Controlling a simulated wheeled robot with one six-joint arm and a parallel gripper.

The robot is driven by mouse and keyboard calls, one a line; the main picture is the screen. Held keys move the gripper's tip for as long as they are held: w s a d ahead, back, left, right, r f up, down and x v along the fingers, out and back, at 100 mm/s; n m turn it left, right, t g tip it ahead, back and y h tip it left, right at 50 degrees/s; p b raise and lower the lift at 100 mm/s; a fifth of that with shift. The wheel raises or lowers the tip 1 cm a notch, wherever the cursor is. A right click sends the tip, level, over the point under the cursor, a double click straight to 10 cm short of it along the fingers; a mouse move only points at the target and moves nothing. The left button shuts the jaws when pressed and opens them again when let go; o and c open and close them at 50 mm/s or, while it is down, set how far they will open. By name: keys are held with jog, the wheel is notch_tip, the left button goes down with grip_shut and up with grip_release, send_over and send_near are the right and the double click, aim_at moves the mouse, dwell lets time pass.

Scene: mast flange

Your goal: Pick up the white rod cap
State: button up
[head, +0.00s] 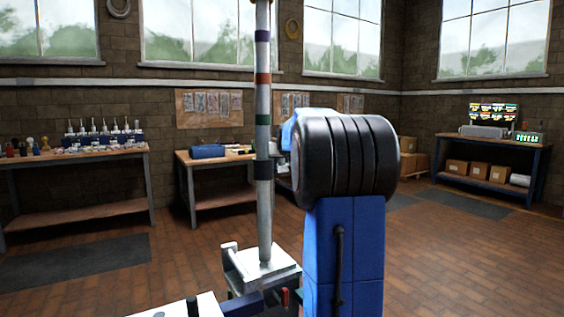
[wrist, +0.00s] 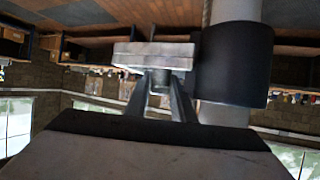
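I cannot make out the white rod cap for certain in either view. A tall pale mast (head: 264,215) with purple, orange, green and black bands stands upright on a square metal base (head: 262,268). In the wrist view a wide black band (wrist: 235,65) on the mast is close, to the right of my gripper (wrist: 154,56). My gripper shows there as pale grey blocks at the end of two struts. I see nothing clearly held between the blocks, and their opening is unclear. In the head view my blue and black arm hides the gripper.
A bench (head: 75,157) at the left holds several small white-topped items. A middle bench (head: 215,160) carries a blue case (head: 207,151). A right bench (head: 520,143) has boxes below it. A white-topped surface (head: 172,309) is at the front. Brick floor lies open between them.

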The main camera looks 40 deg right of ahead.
grip_shut()
